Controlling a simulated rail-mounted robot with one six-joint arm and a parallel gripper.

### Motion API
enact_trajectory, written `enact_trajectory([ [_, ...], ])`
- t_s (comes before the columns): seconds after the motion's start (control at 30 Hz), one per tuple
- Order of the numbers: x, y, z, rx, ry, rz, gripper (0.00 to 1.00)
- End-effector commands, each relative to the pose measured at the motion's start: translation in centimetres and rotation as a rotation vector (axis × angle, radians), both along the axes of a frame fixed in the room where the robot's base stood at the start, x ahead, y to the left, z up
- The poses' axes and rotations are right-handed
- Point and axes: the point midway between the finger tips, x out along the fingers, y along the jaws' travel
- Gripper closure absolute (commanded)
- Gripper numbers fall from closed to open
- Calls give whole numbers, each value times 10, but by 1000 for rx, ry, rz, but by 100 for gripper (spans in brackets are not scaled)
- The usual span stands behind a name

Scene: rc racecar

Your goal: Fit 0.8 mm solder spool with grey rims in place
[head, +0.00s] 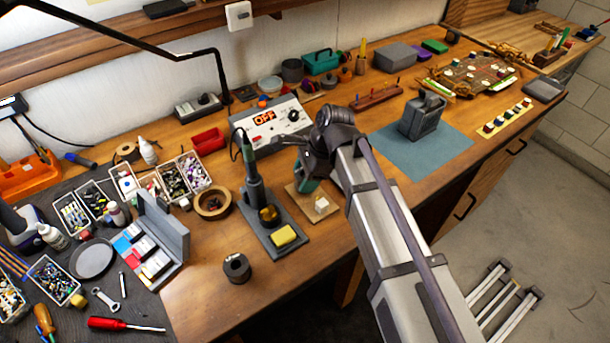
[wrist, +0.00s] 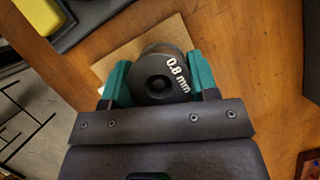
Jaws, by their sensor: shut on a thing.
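The 0.8 mm solder spool (wrist: 158,84) shows in the wrist view with a dark grey round face, a central hub and white "0.8 mm" lettering. My gripper (wrist: 160,80) is shut on it, with one teal finger on each side. The spool is over a small light wooden board (wrist: 108,53); I cannot tell whether it touches the board. In the head view my gripper (head: 306,182) is above the same board (head: 304,206), and my arm hides most of the spool. A small pale piece (head: 322,205) sits on the board.
Left of the board is a soldering iron stand (head: 283,255) with a yellow sponge (head: 283,236). Another dark spool (head: 237,268) stands near the front edge. The soldering station (head: 270,120) is behind. A blue mat (head: 440,150) with a grey container (head: 422,117) lies right.

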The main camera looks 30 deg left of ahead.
Motion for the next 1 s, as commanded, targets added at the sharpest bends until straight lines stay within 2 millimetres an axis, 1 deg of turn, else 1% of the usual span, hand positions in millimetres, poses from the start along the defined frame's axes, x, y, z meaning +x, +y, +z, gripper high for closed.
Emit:
enact_trajectory([
  [0.57,0,0,-19,0,0,0,77],
  [0.87,0,0,-19,0,0,0,77],
  [0.9,0,0,-19,0,0,0,43],
  [1.0,0,0,-19,0,0,0,34],
])
